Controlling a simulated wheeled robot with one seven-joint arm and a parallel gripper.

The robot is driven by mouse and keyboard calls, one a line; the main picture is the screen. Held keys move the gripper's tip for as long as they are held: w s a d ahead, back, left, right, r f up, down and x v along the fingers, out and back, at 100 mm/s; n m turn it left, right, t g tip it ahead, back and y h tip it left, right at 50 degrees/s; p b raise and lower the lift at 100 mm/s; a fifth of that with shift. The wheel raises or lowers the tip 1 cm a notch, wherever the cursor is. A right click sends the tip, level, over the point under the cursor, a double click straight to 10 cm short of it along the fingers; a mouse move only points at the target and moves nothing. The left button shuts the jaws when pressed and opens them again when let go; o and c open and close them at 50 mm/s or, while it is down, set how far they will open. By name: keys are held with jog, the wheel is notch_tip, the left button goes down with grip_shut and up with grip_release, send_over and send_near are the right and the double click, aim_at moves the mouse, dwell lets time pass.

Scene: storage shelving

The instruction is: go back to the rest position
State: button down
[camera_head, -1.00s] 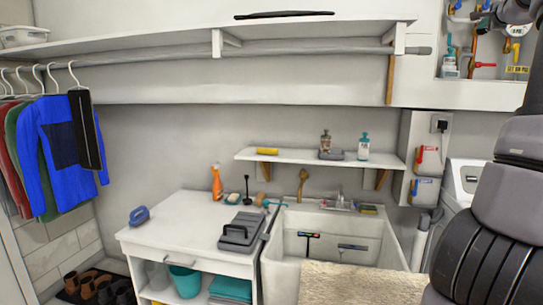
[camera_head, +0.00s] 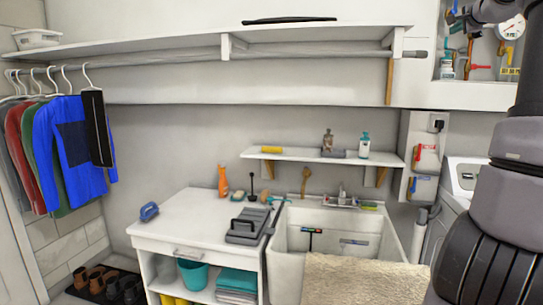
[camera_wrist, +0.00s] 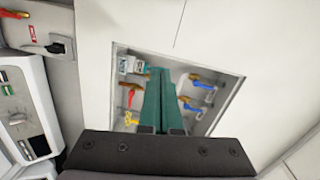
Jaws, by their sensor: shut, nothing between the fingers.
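My gripper (camera_wrist: 160,74) shows in the wrist view as two dark green fingers lying together, shut and empty. It points toward a recessed wall box (camera_wrist: 233,98) with pipes and valves, and hides the middle of it. I cannot tell how far the fingertips are from the box. In the head view, my arm rises along the right edge and its end is out of frame. The same wall box (camera_head: 482,88) shows at the top right, partly behind my arm.
A white cabinet (camera_head: 190,222) with a grey case (camera_head: 248,226) stands beside a sink (camera_head: 335,222). A small shelf (camera_head: 290,154) holds bottles. A long upper shelf (camera_head: 180,47) has clothes (camera_head: 75,150) hanging below. A white washing machine (camera_head: 463,185) stands right, near my arm.

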jog(key=s+a+f+n+g+y, duration=0.1)
jog(key=s+a+f+n+y, duration=0.15)
jog(key=a, duration=0.65)
jog(key=s+a+f+n+g+y, duration=0.1)
jog(key=s+a+f+n, duration=0.25)
jog(key=a, duration=0.55)
jog(key=s+a+f+n+g+y, duration=0.1)
jog(key=s+a+f+n+g, duration=0.2)
jog(key=a, duration=0.6)
jog(key=s+a+f+n+g, duration=0.1)
jog(key=s+a+f+n, duration=0.1)
jog(key=s+f, duration=0.4)
jog(key=s+a+f+n+g, duration=0.1)
jog(key=s+a+f, duration=0.4)
jog(key=s, duration=0.8)
jog(key=s+a+f+n+g, duration=0.2)
jog(key=s+a+f, duration=0.1)
jog(key=s+f, duration=0.5)
jog(key=shift+s+a+f+n+y, duration=0.2)
jog(key=shift+s+f+n+y, duration=0.15)
jog(key=shift+s, duration=0.45)
